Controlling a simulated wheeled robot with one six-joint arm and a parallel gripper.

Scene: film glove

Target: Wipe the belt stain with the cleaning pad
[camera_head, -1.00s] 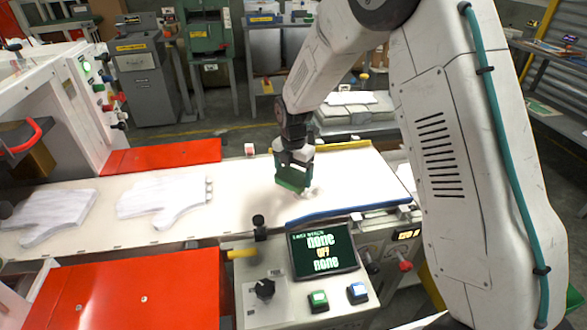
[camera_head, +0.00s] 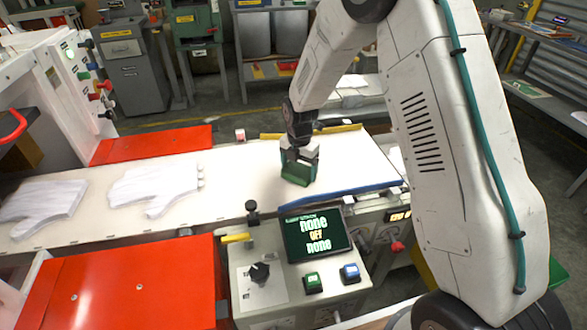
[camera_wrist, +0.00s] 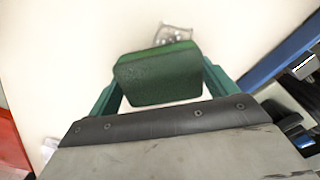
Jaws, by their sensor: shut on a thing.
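My gripper (camera_head: 299,160) is shut on the dark green cleaning pad (camera_head: 296,170) over the right part of the pale belt (camera_head: 240,177). In the wrist view the pad (camera_wrist: 160,77) sits between the two green fingers. I cannot tell whether the pad touches the belt. A small greyish smudge (camera_wrist: 174,32), which looks like the stain, lies on the belt just beyond the pad's far edge in the wrist view, partly hidden by the pad. I cannot make out the stain in the head view.
Two white gloves, one nearer (camera_head: 155,187) and one farther left (camera_head: 40,205), lie on the belt. A blue rail (camera_head: 345,192) edges the belt's near right side. A control panel with a screen (camera_head: 317,235) stands in front. Red covers (camera_head: 130,290) flank the belt.

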